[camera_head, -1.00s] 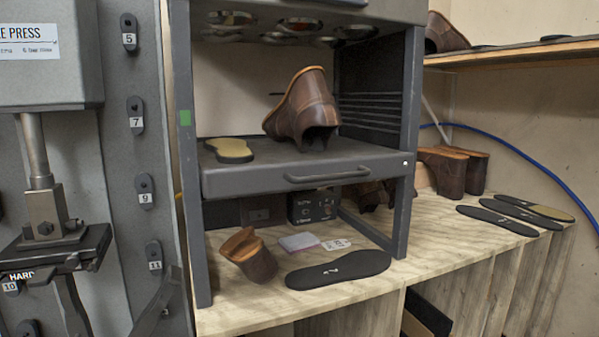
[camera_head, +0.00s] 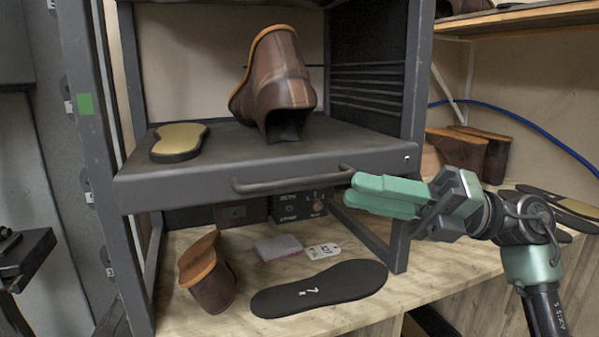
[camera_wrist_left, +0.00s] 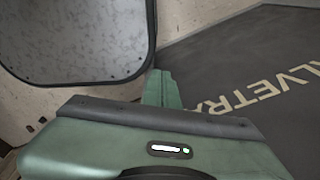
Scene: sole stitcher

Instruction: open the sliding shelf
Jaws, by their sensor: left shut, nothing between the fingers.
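The sliding shelf (camera_head: 200,188) is a dark grey board in a metal rack, with its front panel between the posts. Its bar handle (camera_head: 290,180) runs along the front. A brown shoe upper (camera_head: 280,85) and a tan-topped sole (camera_head: 180,141) rest on it. My right gripper (camera_head: 350,189) has green fingers pointing left at the handle's right end. The tips overlap the panel in the head view; I cannot tell whether they touch the handle or how far apart they are. My left gripper (camera_wrist_left: 160,90) shows only in the left wrist view, its green fingers shut and empty.
Under the shelf, the wooden bench (camera_head: 190,320) holds a brown shoe piece (camera_head: 208,275), a pink-grey block (camera_head: 278,248), a black sole (camera_head: 320,288) and a dark box (camera_head: 298,206). Rack posts (camera_head: 408,130) flank the shelf. More soles (camera_head: 565,205) lie at right.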

